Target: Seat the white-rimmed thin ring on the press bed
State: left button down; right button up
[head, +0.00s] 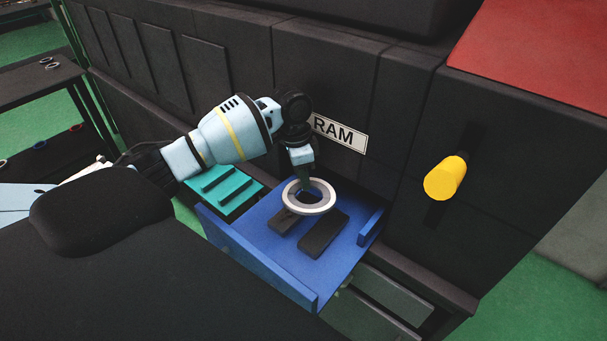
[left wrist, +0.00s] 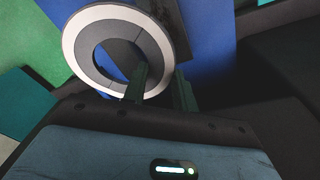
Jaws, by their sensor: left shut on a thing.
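The white-rimmed thin ring (head: 309,208) has a pale outer rim and a grey inner band. My left gripper (head: 303,187) is shut on the far side of its band and holds it over the blue press bed (head: 283,261). In the left wrist view one dark finger of the left gripper (left wrist: 155,90) overlaps the band of the ring (left wrist: 75,62). Two dark blocks (head: 324,233) lie on the bed, partly under the ring. I cannot tell whether the ring touches them. My right gripper is not in view.
A black machine wall with a RAM sign (head: 340,134) stands right behind the bed. A yellow knob (head: 445,179) sticks out at the right. A teal ribbed tray (head: 225,188) lies left of the bed. Low blue rails edge the bed. A dark shelf (head: 40,95) stands far left.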

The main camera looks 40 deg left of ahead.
pick_arm(q)
jog(key=shift+r, duration=0.15)
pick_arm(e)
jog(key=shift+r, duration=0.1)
